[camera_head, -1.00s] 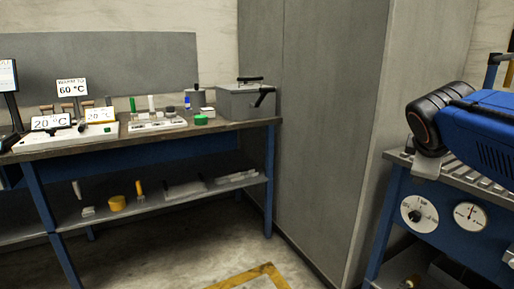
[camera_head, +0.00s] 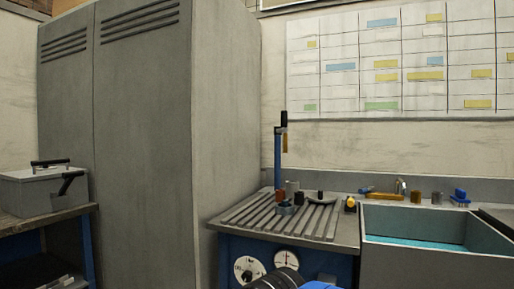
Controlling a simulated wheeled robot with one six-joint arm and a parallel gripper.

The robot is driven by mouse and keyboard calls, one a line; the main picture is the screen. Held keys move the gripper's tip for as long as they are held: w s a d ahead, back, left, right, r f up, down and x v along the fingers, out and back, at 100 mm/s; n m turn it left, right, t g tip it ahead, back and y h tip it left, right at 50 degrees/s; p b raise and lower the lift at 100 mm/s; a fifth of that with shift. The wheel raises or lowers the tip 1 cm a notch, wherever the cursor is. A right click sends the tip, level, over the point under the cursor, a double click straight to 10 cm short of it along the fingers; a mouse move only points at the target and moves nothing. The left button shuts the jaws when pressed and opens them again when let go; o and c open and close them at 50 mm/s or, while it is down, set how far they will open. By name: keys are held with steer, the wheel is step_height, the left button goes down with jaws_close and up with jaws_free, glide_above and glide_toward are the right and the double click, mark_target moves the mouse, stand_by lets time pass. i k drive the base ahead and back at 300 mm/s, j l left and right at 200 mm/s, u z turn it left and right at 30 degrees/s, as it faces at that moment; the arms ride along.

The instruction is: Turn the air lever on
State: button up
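No part that I can surely name as the air lever shows. On the front of the slatted bench, a round white dial (camera_head: 243,264) with a dark knob and small lettering sits beside a round gauge (camera_head: 291,260) with a red needle. The lettering is too small to read surely. A blue post (camera_head: 278,165) with a black top and a yellow-orange piece on its side stands at the bench's back. My gripper is out of view; only a black and blue part of my arm shows at the bottom edge, partly covering the panel below the dial and gauge.
The slatted bench top (camera_head: 238,212) holds small containers. A sink (camera_head: 385,262) with blue-green water adjoins it on the right. A tall grey cabinet (camera_head: 145,150) stands left of the bench. A grey box with a black handle (camera_head: 40,192) sits on another bench at far left.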

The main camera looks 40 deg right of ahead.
mark_target(351, 201)
steer(key=k+z, duration=0.1)
steer(key=z, duration=1)
